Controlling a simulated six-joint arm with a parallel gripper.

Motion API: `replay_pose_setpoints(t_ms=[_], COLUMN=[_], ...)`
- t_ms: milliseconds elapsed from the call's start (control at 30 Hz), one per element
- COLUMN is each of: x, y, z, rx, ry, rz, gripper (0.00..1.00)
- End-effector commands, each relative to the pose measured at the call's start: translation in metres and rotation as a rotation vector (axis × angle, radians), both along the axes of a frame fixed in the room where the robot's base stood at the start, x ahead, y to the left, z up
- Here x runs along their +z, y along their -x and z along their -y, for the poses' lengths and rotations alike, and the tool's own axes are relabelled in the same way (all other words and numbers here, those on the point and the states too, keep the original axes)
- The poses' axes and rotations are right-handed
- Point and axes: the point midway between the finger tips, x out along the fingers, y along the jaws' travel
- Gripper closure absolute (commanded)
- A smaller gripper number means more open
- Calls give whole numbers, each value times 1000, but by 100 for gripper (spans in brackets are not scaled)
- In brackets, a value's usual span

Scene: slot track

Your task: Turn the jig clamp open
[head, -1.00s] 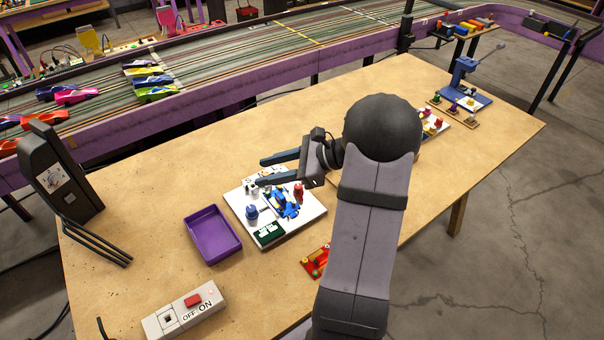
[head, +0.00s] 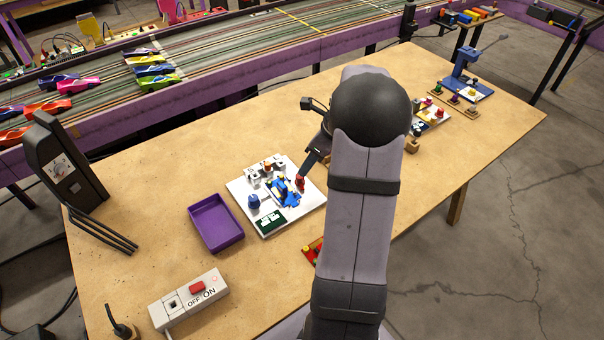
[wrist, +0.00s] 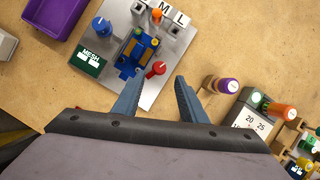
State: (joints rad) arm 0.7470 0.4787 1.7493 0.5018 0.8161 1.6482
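The jig is a white plate (head: 272,229) on the table with a blue fixture (head: 284,193) in its middle. A red knob with a pointer (head: 300,183), which looks like the clamp handle, stands at its right side. In the wrist view the red knob (wrist: 155,69) lies just ahead of and between my fingertips. My gripper (wrist: 160,77) is open and empty, pointing down toward the plate. In the head view my arm hides part of my gripper (head: 306,172), and one dark finger shows beside the red knob. I cannot tell whether a finger touches it.
A blue knob (head: 254,202), a green MESH label (head: 270,221) and letter blocks (wrist: 178,19) share the plate. A purple tray (head: 216,222) and a switch box (head: 188,298) lie to the left. In the wrist view a purple-topped cylinder (wrist: 226,86) stands right of my gripper.

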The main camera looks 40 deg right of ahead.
Motion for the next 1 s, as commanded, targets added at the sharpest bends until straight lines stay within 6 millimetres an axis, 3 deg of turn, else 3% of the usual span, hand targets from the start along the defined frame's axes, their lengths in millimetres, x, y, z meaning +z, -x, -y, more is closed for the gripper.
replay_pose_setpoints(t_ms=[167,600,1000], x=[-9,-57,-67], y=[-3,-21,-26], z=[-2,-10,-12], rx=[2,4,3], ry=[-3,-1,0], rz=[-1,-1,1], gripper=[62,62,62])
